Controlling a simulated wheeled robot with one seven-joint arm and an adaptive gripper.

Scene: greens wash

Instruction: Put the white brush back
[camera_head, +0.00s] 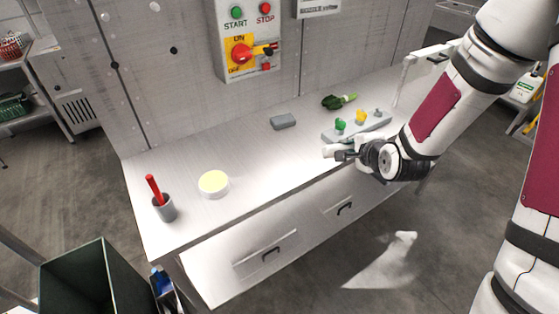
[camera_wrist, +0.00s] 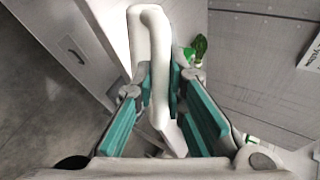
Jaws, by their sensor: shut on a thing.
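The white brush (camera_wrist: 150,40) is between the teal pads of my gripper (camera_wrist: 160,88) in the wrist view. It is a long, pale, bent shape that reaches up past the fingertips. In the head view my gripper (camera_head: 349,154) is at the front edge of the worktop, right of centre, shut on the brush, whose pale end (camera_head: 332,150) shows at its left. The fingers hide part of the brush.
A control panel (camera_head: 243,42) is on the back wall. The worktop's middle is clear.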

